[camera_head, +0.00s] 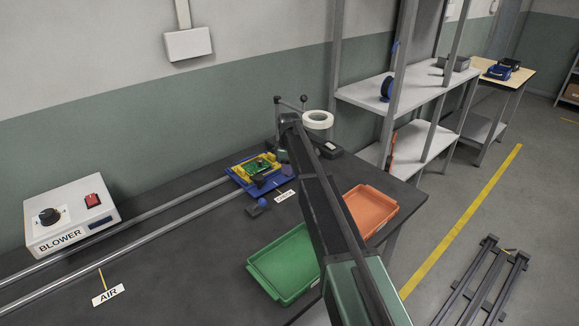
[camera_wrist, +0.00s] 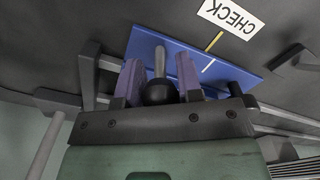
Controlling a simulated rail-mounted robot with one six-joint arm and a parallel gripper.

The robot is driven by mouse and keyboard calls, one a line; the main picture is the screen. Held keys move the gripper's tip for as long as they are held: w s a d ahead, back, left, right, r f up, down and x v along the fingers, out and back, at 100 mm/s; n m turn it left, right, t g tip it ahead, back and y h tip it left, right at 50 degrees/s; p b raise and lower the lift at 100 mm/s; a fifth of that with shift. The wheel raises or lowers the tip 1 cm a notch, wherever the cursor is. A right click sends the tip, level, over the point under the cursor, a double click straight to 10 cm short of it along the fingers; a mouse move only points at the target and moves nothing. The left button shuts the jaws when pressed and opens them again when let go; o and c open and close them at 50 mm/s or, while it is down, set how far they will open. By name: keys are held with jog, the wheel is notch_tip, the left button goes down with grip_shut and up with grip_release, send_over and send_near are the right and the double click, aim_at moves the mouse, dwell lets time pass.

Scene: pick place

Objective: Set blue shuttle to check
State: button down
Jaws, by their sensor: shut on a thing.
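The blue shuttle (camera_head: 279,187) sits on the two rails beside the CHECK label (camera_head: 284,196). It carries a yellow fixture (camera_head: 243,170) with a green board (camera_head: 260,167). In the wrist view, my gripper (camera_wrist: 160,82) has its purple fingers shut on a black knob (camera_wrist: 160,92) with a grey stem over the blue plate (camera_wrist: 225,75). A white line (camera_wrist: 208,65) on the plate lies near the yellow mark (camera_wrist: 213,41) by the CHECK label (camera_wrist: 230,15), seemingly a little right of its line. My arm partly hides the shuttle in the head view.
Green (camera_head: 268,282) and orange (camera_head: 392,206) trays lie nearer. The BLOWER box (camera_head: 70,213) and AIR label (camera_head: 109,295) are left. White tape (camera_head: 318,119) stands behind. The left rails are clear.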

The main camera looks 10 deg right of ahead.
jog(key=shift+w+d, duration=0.1)
jog(key=shift+w, duration=0.1)
jog(key=c, duration=0.8)
grip_release()
jog(key=shift+d, duration=0.1)
notch_tip(320, 180, up, 11)
jog(key=p, duration=1.1)
jog(key=shift+r, duration=0.1)
